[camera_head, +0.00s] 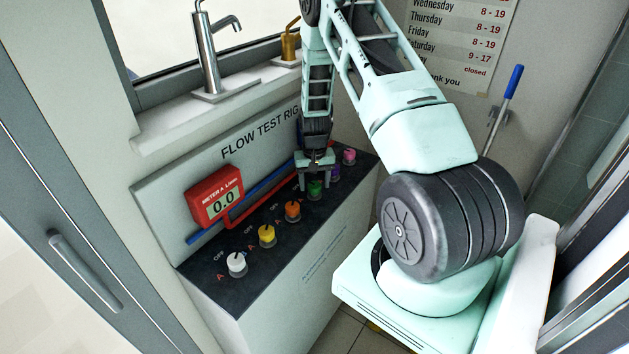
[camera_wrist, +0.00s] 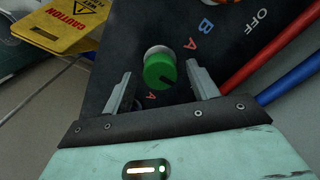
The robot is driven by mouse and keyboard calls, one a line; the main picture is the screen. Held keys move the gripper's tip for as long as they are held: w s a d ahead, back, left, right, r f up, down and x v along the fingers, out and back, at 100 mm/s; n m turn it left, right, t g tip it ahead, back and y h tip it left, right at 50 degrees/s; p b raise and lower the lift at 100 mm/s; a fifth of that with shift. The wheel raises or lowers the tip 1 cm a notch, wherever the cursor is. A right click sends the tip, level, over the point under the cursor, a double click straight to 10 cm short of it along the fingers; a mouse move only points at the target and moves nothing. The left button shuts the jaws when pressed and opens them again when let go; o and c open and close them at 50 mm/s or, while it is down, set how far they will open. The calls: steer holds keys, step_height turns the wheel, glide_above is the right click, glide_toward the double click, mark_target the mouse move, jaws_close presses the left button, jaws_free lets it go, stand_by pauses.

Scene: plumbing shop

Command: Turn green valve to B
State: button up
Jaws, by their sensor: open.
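The green valve (camera_wrist: 160,72) is a round knob with a dark line across its top, on a dark panel. In the wrist view it lies between the two grey fingers of my gripper (camera_wrist: 159,69), with a gap showing on each side. The dark line points to the lower right there. A blue B (camera_wrist: 207,26) and a red A (camera_wrist: 191,44) lie above right of the knob, and another A sits below it. In the head view my gripper (camera_head: 315,177) is over the green valve (camera_head: 314,190), fingers pointing down and apart, partly hiding it.
White (camera_head: 237,264), yellow (camera_head: 267,235) and orange (camera_head: 292,210) knobs stand left of the green one; purple and pink (camera_head: 349,156) ones stand right. A yellow caution sign (camera_wrist: 70,22) shows beside the panel.

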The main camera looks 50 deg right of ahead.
steer(key=c, duration=1)
steer(key=shift+m, duration=0.3)
steer(key=shift+f+m+b, duration=0.1)
steer(key=shift+m+b, duration=0.75)
steer(key=shift+m, duration=0.05)
steer(key=m+b, duration=0.1)
steer(key=m, duration=0.2)
steer(key=shift+m, duration=0.3)
steer(key=m+b, duration=0.1)
steer(key=m, duration=0.4)
steer(key=shift+m, duration=0.4)
